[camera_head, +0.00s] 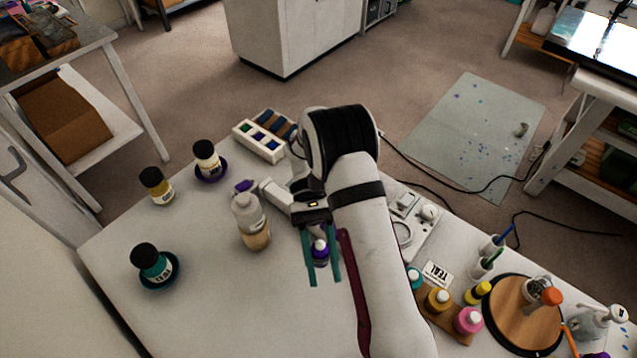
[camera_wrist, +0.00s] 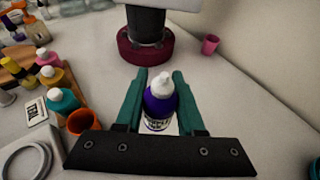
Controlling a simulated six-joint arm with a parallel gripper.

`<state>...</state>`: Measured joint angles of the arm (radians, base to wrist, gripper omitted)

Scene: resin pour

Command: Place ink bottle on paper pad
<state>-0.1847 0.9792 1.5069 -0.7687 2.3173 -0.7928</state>
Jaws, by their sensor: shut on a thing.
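A purple ink bottle (camera_head: 320,256) with a white cap and a white label is held upright between the teal fingers of my gripper (camera_head: 323,262). In the wrist view the bottle (camera_wrist: 159,105) sits between the two fingers (camera_wrist: 160,100), which are shut on its sides. A small white patch (camera_wrist: 173,128) shows beside the bottle's base; I cannot tell whether it is the paper pad. No other paper pad is clear, and the table under the gripper is partly hidden. I cannot tell whether the bottle touches the table.
A clear bottle (camera_head: 252,222) stands left of my gripper. Farther left are a teal bottle (camera_head: 150,260) on a saucer, a yellow-labelled bottle (camera_head: 158,187) and a white-labelled bottle (camera_head: 207,160). Coloured bottles (camera_head: 468,320) and a round wooden board (camera_head: 510,310) crowd the right. The front-left table is clear.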

